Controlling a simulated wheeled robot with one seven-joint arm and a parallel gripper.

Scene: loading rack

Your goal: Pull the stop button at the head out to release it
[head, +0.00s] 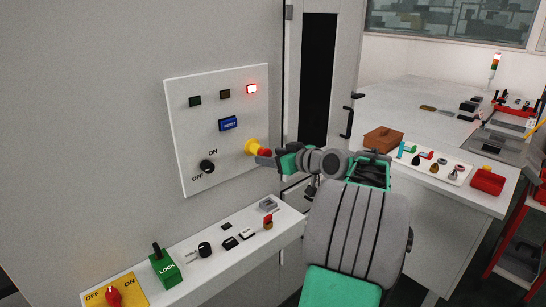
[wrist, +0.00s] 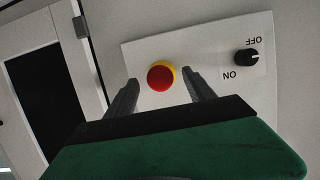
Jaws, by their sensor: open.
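The stop button has a red cap on a yellow base (head: 252,147) and sits at the lower right of the white panel (head: 214,105) on the grey cabinet. In the wrist view the red cap (wrist: 160,77) shows between and a little beyond my two fingers. My gripper (head: 268,155) is at the button, coming from the right, and its fingers partly cover the cap in the head view. My gripper (wrist: 158,90) is open, with one finger on each side of the cap. I cannot tell whether the fingers touch it.
A table with a tray (head: 456,181) stands at right.

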